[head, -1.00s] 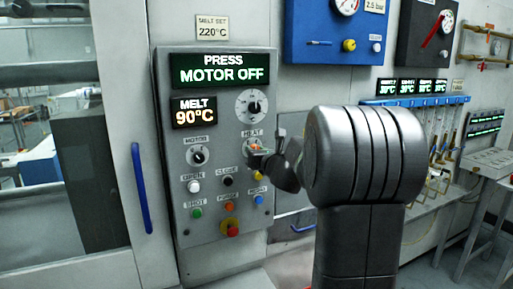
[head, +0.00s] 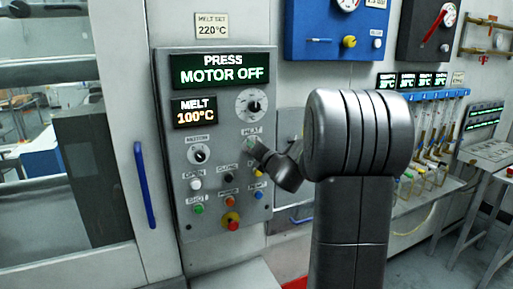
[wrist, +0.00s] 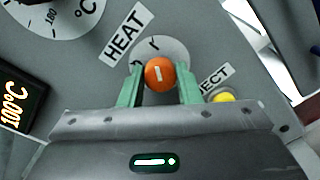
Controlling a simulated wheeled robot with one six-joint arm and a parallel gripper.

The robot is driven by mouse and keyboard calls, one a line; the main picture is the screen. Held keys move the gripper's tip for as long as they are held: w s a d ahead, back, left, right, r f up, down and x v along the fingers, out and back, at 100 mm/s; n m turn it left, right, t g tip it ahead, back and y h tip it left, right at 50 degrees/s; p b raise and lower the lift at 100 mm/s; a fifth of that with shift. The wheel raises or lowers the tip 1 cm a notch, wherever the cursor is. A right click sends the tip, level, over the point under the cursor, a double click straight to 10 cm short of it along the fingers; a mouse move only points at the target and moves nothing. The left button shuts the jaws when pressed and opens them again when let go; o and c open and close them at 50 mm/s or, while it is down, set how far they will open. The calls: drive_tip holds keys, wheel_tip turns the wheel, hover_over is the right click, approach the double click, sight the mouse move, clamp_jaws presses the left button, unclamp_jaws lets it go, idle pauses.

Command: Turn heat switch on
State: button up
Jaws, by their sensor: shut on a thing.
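The heat switch (wrist: 160,74) is an orange round knob with a pale mark, on a light dial below the HEAT label (wrist: 126,34) in the wrist view. My gripper (wrist: 160,88) has its two green fingers on either side of the knob, shut on it. In the head view my gripper (head: 252,146) is at the panel just below the HEAT label, and my wrist hides most of the knob. The melt display (head: 194,112) reads 100°C, and the upper display (head: 221,70) reads PRESS MOTOR OFF.
The grey control panel (head: 215,150) also carries the motor knob (head: 199,154), a temperature dial (head: 252,105) and several coloured buttons below. A yellow button (wrist: 222,95) is close to the right finger. A blue door handle (head: 145,185) stands left of the panel.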

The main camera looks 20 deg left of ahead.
idle(0.4)
drive_tip(key=o, duration=1)
drive_tip(key=shift+c, duration=0.2)
drive_tip(key=b+v, duration=0.2)
drive_tip(key=v, duration=1.1)
drive_tip(key=shift+s+d, duration=0.25)
drive_tip(key=shift+d, duration=0.05)
drive_tip(key=p+x, duration=0.2)
drive_tip(key=x, duration=1.1)
drive_tip(key=shift+w+a, duration=0.25)
drive_tip(key=shift+a, duration=0.1)
